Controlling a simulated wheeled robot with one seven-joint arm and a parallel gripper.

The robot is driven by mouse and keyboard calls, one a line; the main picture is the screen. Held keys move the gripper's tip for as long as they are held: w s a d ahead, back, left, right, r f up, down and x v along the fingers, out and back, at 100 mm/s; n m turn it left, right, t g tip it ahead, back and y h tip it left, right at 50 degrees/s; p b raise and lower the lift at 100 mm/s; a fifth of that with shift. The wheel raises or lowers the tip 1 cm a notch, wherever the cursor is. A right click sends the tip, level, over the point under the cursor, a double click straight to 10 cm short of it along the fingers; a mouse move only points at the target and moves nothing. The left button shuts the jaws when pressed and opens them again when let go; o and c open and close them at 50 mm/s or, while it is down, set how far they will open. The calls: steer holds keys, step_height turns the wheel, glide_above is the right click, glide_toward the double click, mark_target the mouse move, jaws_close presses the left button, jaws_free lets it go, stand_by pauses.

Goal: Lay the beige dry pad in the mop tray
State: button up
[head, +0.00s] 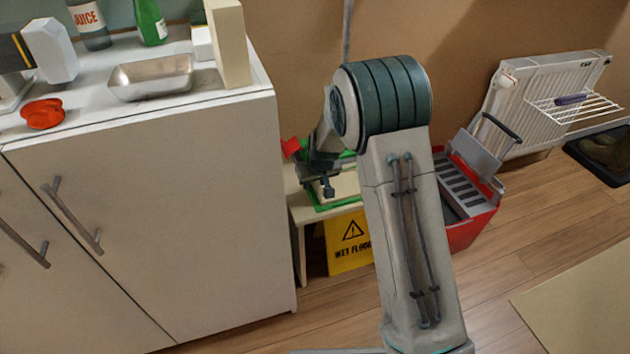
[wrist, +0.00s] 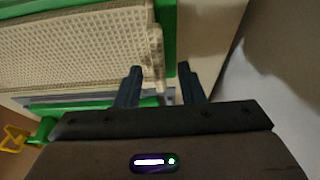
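The beige pad (wrist: 80,45), with a waffle-like weave, lies flat beside green edging in the wrist view. A raised beige edge (wrist: 157,60) stands at its right side. My gripper (wrist: 160,80) is open, with one dark finger on each side of the line of that edge; I cannot tell whether they touch it. In the head view my gripper (head: 327,188) is low over a green-rimmed tray (head: 335,205) on a small bench. My arm hides much of this tray. A beige surface shows inside the green rim.
A white cabinet (head: 150,220) stands close on the left, with a metal pan (head: 150,80) and red item (head: 42,114) on top. A yellow wet-floor sign (head: 348,243) stands below the bench. A red mop bucket (head: 470,230) and white radiator (head: 550,95) are right.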

steer(key=p+v, duration=0.5)
steer(key=v, duration=0.9)
steer(key=s+d+r+m+p, duration=0.1)
steer(key=s+d+r+p, duration=0.3)
steer(key=s+r+p, duration=0.5)
steer(key=s+d+r+m+g+p, duration=0.1)
steer(key=s+d+r+p, duration=0.3)
steer(key=s+r+p, duration=0.5)
steer(key=s+d+r+m+h+p, duration=0.1)
steer(key=s+d+r+p, duration=0.3)
steer(key=s+r+p, duration=0.6)
step_height(320, 180, up, 14)
steer(key=shift+m+p, duration=0.4)
steer(key=shift+p, duration=0.75)
